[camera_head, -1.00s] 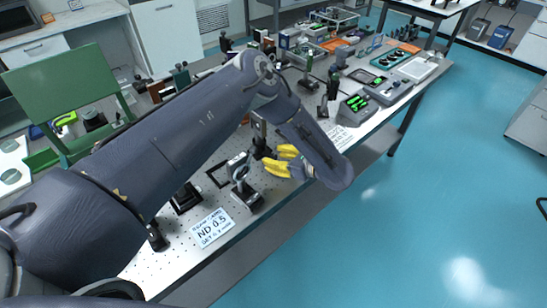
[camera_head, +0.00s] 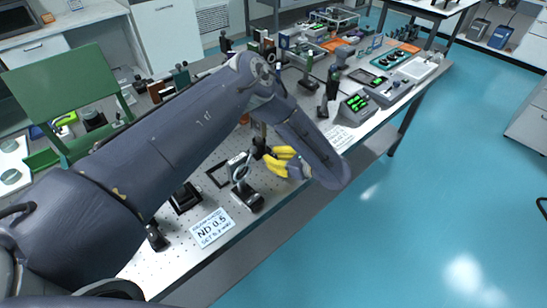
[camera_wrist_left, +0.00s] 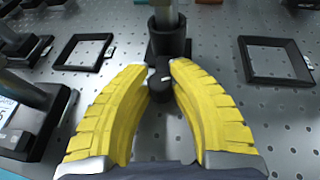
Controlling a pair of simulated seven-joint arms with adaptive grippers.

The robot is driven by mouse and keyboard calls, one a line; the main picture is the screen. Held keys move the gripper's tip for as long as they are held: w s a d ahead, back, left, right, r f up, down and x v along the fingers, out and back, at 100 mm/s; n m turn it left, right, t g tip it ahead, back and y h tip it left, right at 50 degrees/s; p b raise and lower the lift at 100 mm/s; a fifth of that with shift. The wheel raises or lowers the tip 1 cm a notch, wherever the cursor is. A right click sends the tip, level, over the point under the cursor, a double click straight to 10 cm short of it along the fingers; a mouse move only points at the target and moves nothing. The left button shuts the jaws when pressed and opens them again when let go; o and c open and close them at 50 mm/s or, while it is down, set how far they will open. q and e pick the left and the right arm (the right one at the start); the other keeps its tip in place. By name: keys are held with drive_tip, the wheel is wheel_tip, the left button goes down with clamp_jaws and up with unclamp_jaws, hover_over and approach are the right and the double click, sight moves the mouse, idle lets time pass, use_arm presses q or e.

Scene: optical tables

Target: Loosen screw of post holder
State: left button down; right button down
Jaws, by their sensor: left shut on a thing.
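The black post holder (camera_wrist_left: 168,38) stands upright on the perforated table, with a metal post (camera_wrist_left: 167,10) in it, at the top middle of the left wrist view. Its black screw knob (camera_wrist_left: 159,84), with a small white mark, sticks out toward my left gripper. My left gripper (camera_wrist_left: 160,76) has its two yellow fingers on either side of the knob, with the tips closed in on it. In the head view my left gripper (camera_head: 268,157) is at the post holder (camera_head: 259,143), near the table's front edge. My right gripper is not in view.
Flat black square frames lie on both sides of the holder, one at left (camera_wrist_left: 84,52) and one at right (camera_wrist_left: 276,61). A mounted round optic (camera_head: 240,167) stands close by on the left. An ND 0.5 card (camera_head: 212,228) lies nearer the front. Open floor is at right.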

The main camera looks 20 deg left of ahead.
use_arm(q)
drive_tip(key=shift+m+t, duration=0.4)
drive_tip(key=shift+t, duration=0.1)
drive_tip(key=shift+m+t+h, duration=2)
drive_tip(key=shift+m+t, duration=0.2)
drive_tip(key=shift+m, duration=0.3)
drive_tip(key=shift+t, duration=0.3)
drive_tip(key=c, duration=1.2)
unclamp_jaws()
drive_tip(key=shift+v, duration=6)
drive_tip(key=shift+w+a+r, duration=0.1)
drive_tip(key=shift+a+r, duration=0.05)
drive_tip(key=shift+r, duration=0.05)
